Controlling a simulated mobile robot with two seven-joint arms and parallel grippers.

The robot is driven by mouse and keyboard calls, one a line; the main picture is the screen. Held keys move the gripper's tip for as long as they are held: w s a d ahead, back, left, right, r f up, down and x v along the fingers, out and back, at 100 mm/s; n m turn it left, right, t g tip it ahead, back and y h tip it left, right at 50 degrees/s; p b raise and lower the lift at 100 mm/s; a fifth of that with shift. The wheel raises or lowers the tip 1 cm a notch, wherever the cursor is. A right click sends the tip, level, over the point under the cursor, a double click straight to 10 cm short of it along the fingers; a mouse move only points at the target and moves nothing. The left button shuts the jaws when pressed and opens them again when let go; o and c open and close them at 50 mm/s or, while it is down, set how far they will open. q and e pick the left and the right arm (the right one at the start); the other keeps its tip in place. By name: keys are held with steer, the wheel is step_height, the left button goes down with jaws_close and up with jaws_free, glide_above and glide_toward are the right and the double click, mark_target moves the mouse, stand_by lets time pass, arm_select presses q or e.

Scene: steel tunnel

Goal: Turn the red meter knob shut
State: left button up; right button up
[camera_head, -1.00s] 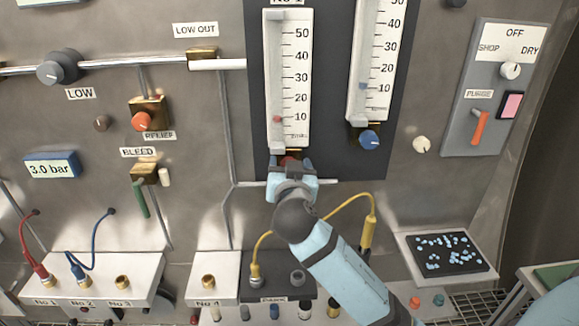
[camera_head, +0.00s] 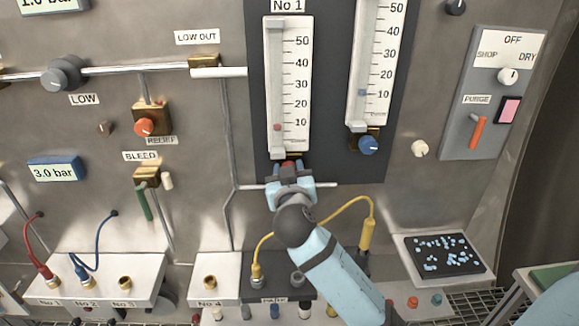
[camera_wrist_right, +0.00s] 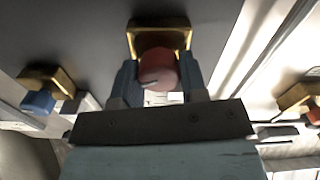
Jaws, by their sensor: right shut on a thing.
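The red meter knob (camera_wrist_right: 158,69) sits on a brass block (camera_wrist_right: 174,25) at the foot of the No 1 meter (camera_head: 288,90). My right gripper (camera_wrist_right: 160,82) is shut on the red knob, one finger on each side of it. In the head view the gripper (camera_head: 290,172) covers most of the knob, and only a bit of red shows between the fingers. The small red float in the No 1 tube stands a little below the 10 mark. My left gripper is not in view.
The blue knob (camera_head: 368,145) of the second meter is just right of my gripper. A thin pipe (camera_head: 335,185) runs behind the gripper. A yellow cable (camera_head: 345,208) loops close to my right forearm. An orange relief knob (camera_head: 144,127) is to the left.

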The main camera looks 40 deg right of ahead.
steer(key=shift+r+n+p, duration=0.1)
steer(key=shift+n+p, duration=0.35)
steer(key=shift+n, duration=0.35)
steer(key=shift+n+p, duration=0.45)
steer(key=shift+n, duration=0.65)
steer(key=o, duration=0.9)
